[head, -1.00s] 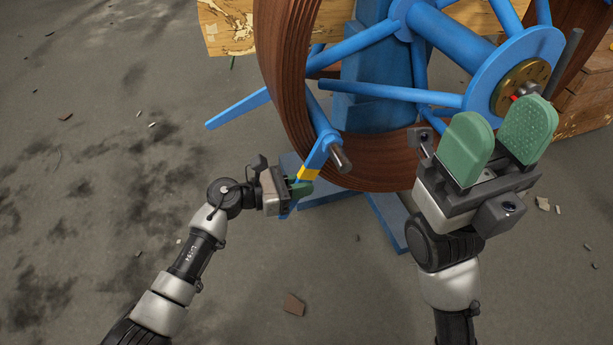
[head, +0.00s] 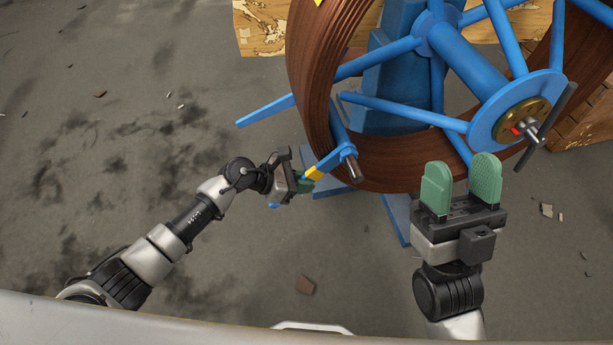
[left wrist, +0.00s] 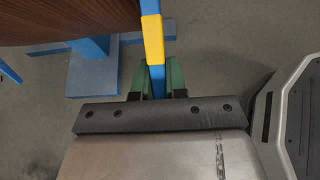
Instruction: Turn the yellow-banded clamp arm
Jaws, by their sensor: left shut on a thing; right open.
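The yellow-banded clamp arm (head: 328,162) is a blue bar with a yellow band, pivoted near a grey pin at the lower rim of the spiral pipe reel. It slants down and left into my left gripper (head: 303,185). In the left wrist view the clamp arm (left wrist: 152,38) runs between the green pads of my left gripper (left wrist: 160,78), with the yellow band just beyond the fingertips. My left gripper is shut on the bar. My right gripper (head: 461,183) is open and empty, green pads pointing up, in front of the reel's lower right side.
The brown coiled pipe (head: 318,90) wraps the blue spoked reel (head: 490,65). Its hub (head: 522,118) has a brass disc and a grey bar. Another blue arm (head: 265,111) sticks out left. Blue feet (head: 397,215) rest on the floor. Wooden boards stand behind. The floor at left is mostly clear.

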